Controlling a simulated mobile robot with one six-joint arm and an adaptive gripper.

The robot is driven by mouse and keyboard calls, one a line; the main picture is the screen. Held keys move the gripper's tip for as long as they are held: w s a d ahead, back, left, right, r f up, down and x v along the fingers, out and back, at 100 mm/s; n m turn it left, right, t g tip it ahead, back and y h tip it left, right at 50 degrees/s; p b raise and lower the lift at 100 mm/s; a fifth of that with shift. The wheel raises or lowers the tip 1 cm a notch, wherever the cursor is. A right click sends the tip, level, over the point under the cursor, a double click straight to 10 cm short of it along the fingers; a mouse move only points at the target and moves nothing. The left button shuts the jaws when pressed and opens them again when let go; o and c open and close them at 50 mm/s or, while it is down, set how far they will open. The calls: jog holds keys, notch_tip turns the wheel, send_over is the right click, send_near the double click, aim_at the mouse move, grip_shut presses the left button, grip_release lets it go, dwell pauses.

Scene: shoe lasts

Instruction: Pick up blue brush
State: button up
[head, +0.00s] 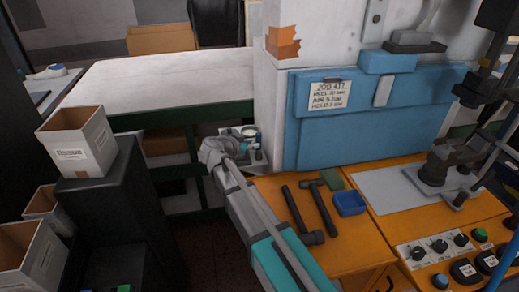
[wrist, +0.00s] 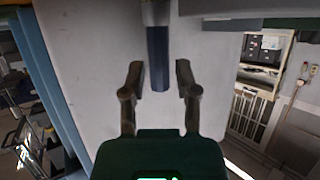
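A dark blue rod-shaped handle (wrist: 158,58), which looks like the blue brush, shows in the wrist view against a pale surface. Its upper end meets a grey part at the top edge. My gripper (wrist: 158,80) is open, with one finger on each side of the handle's line and clear gaps to both. I cannot tell how far ahead of the fingertips the handle is. In the head view my gripper (head: 218,150) is beside a small grey stand with items at the left of the orange bench. A small blue spot (head: 243,147) shows there, partly hidden by my gripper.
The orange workbench (head: 275,197) holds two dark hammer-like tools (head: 318,208), a blue tray (head: 349,204) and a green pad (head: 332,179). A blue-and-white machine (head: 300,140) rises behind. A white-topped table (head: 150,88) and cardboard boxes (head: 78,142) are to the left.

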jog(key=shift+b+x, duration=0.75)
jog(key=shift+x, duration=1.5)
grip_shut()
